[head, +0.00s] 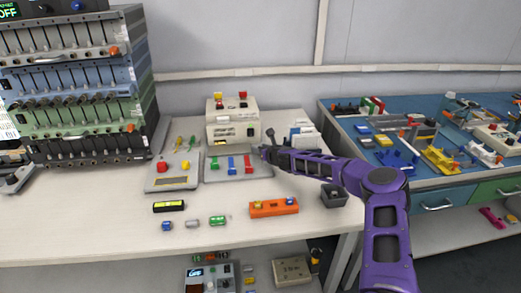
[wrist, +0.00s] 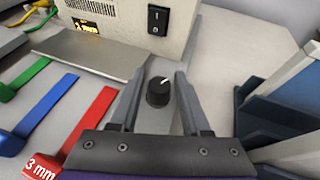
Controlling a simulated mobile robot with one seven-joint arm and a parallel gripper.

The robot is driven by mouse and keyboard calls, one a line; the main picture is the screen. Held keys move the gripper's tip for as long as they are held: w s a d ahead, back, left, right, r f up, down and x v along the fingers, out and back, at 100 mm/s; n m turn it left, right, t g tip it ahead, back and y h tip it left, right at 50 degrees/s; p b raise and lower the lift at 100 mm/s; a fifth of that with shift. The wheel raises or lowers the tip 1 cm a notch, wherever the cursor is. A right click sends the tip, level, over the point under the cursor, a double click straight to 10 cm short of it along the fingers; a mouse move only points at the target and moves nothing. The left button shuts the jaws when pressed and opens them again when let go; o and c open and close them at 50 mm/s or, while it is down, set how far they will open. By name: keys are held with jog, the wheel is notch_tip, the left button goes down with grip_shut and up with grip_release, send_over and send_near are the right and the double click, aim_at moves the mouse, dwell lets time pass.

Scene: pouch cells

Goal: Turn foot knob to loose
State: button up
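The black round foot knob (wrist: 158,92) with a white pointer line shows in the wrist view, in front of the cream machine (wrist: 125,35). The pointer slants up and to the right. My gripper (wrist: 162,75) is open, with one finger on each side of the knob. Gaps show between the knob and both fingers, and I cannot see contact. In the head view my gripper (head: 267,153) is at the machine's front right corner (head: 233,122), and the knob cannot be made out clearly there.
Red (wrist: 70,140), green (wrist: 28,93) and blue gauge strips lie left of my gripper, the red one marked 3 mm. A blue and white rack (wrist: 275,105) stands close on the right. An orange block (head: 273,208) and small cells lie nearer the table's front.

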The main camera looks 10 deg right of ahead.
jog(key=shift+a+h+p, duration=0.1)
jog(key=shift+h+p, duration=0.2)
jog(key=shift+p, duration=0.05)
jog(key=shift+a+r+m+h+p, duration=0.1)
jog(key=shift+r+m+h+p, duration=0.05)
jog(key=shift+m+h+p, duration=1.35)
jog(key=shift+p, duration=0.25)
jog(key=f+v, duration=0.1)
jog(key=v, duration=1.6)
jog(key=shift+s+t+p, duration=0.3)
jog(key=shift+s+p, duration=0.05)
